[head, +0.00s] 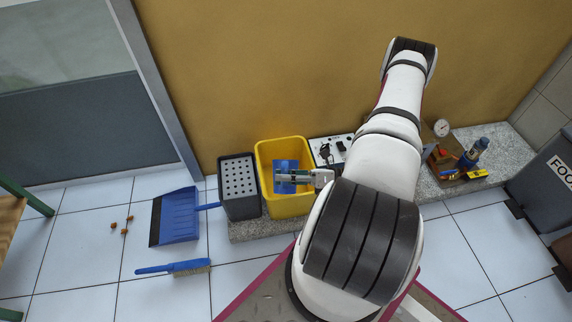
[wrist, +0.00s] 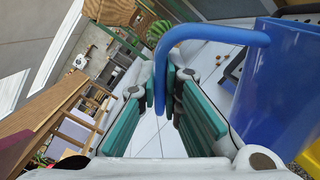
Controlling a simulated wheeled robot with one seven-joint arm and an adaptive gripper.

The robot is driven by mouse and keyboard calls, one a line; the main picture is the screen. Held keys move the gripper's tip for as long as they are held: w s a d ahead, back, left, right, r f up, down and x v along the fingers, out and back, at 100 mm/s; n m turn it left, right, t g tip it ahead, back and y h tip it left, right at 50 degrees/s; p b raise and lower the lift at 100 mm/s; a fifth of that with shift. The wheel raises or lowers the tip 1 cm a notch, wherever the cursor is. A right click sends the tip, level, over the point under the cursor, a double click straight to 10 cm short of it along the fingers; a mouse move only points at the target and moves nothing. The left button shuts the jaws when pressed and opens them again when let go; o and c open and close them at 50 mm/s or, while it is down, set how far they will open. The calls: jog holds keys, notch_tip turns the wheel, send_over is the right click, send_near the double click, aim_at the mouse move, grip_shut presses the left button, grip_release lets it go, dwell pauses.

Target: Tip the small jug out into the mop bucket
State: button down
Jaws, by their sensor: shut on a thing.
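The small blue jug (head: 284,166) shows in the head view over the opening of the yellow mop bucket (head: 283,208). My gripper (head: 290,178) comes in from the right and is shut on the jug's handle. In the wrist view the blue handle (wrist: 200,32) passes between the teal fingers of my gripper (wrist: 166,85), and the jug's body (wrist: 285,85) fills the right side. A bit of the yellow bucket shows at the lower right there. The jug's contents are hidden, and I cannot tell how far it is tilted.
A dark grey box with a perforated top (head: 240,185) stands against the bucket's left. A blue dustpan (head: 178,215), a hand brush (head: 175,267) and brown crumbs (head: 124,231) lie on the tiles. The stone ledge (head: 505,150) at right bears a tray of tools (head: 458,170).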

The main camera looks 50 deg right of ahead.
aim_at(285, 165)
jog(key=shift+w+d+r+m, duration=0.2)
jog(key=shift+w+d+m, duration=0.25)
jog(key=shift+m, duration=0.15)
jog(key=shift+w+d+r+m, duration=0.1)
jog(key=shift+w+d+m, duration=0.2)
jog(key=shift+m, duration=0.2)
jog(key=shift+w+d+m, duration=0.55)
jog(key=shift+d+m, duration=0.1)
jog(key=shift+m, duration=0.05)
jog(key=shift+w+d, duration=0.1)
jog(key=shift+w+d+m+b, duration=0.35)
jog(key=shift+w+d+m, duration=0.25)
jog(key=shift+w+d, duration=0.15)
jog(key=shift+w+d+m, duration=0.3)
jog(key=shift+w+d, duration=0.05)
jog(key=shift+d, duration=0.1)
jog(key=shift+w+d+r+m+b, duration=0.3)
jog(key=shift+w+d+m, duration=0.15)
jog(key=shift+d+m, duration=0.1)
jog(key=shift+w+d+r+m+b, duration=0.15)
jog(key=shift+w+d+r+m, duration=0.15)
jog(key=shift+w+d+m, duration=0.2)
dwell(0.5)
